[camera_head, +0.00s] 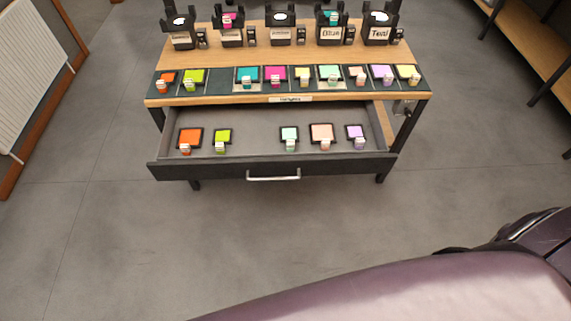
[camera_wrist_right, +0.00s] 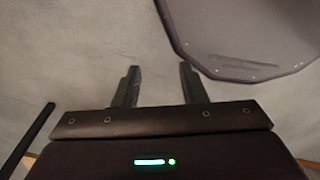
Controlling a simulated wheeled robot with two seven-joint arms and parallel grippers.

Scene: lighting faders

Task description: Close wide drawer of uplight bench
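The uplight bench (camera_head: 300,55) has a wooden top and dark legs, and stands in the upper middle of the head view. Its wide drawer (camera_head: 345,167) is pulled out toward me and carries a silver bar handle (camera_head: 273,176) on its dark front. Several coloured filter squares lie in the drawer, among them an orange one (camera_head: 190,137) and a pale pink one (camera_head: 321,133). In the right wrist view my right gripper (camera_wrist_right: 158,85) is open and empty over grey floor. My left gripper is in neither view.
Several black lamp holders (camera_head: 281,33) stand along the back of the bench, with a row of coloured filters in front. A white radiator (camera_head: 38,70) is at the left and a wooden shelf (camera_head: 540,45) at the right. The floor (camera_head: 140,240) before the drawer is clear.

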